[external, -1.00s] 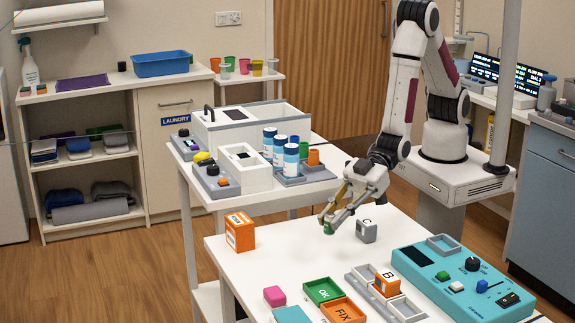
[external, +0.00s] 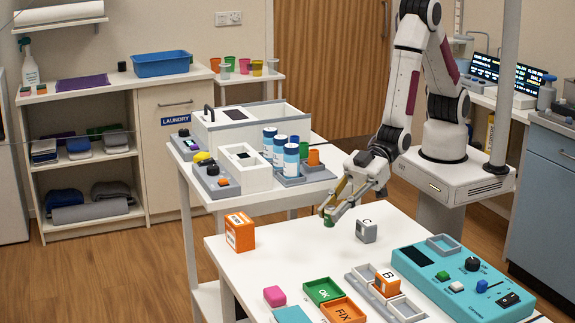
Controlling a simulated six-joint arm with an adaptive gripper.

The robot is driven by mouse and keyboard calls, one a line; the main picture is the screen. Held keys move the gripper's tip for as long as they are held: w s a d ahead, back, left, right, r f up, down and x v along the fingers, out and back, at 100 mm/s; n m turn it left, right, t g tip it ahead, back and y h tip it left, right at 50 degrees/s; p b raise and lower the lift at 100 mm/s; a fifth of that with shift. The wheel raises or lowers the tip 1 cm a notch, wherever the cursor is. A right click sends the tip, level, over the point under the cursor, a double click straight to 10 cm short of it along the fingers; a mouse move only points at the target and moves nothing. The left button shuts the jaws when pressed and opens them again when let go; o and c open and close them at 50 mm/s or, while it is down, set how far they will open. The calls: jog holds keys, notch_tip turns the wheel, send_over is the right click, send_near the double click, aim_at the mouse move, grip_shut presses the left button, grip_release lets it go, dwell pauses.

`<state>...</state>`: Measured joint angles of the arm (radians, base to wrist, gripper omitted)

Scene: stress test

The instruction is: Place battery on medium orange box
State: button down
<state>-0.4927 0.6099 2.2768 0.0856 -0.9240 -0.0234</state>
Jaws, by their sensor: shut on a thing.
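My gripper (external: 331,212) is shut on a small green piece (external: 329,221), likely the battery, just above the white table; the fingers partly cover it. An orange box (external: 240,231) with white label marks stands upright on the table, left of my gripper and apart from it. A smaller orange block marked B (external: 387,283) sits in a grey tray (external: 409,308) at the front. Which orange one is the medium box, I cannot tell for sure.
A grey cube marked C (external: 366,231) stands close to the right of my gripper. A teal control panel (external: 413,257) fills the table's right side. Green and orange trays (external: 323,291) and a pink block (external: 274,296) lie at the front. The table between gripper and orange box is clear.

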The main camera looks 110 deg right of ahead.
jog(key=d, duration=0.1)
notch_tip(320, 180, up, 8)
jog(key=m+t+h, duration=0.1)
jog(key=m+h, duration=0.2)
send_over(244, 218)
jog(key=shift+d+f, duration=0.1)
jog(key=shift+f, duration=3.1)
jog(key=shift+f, duration=1.9)
jog(key=shift+f, duration=0.1)
jog(key=c, duration=1.9)
grip_release()
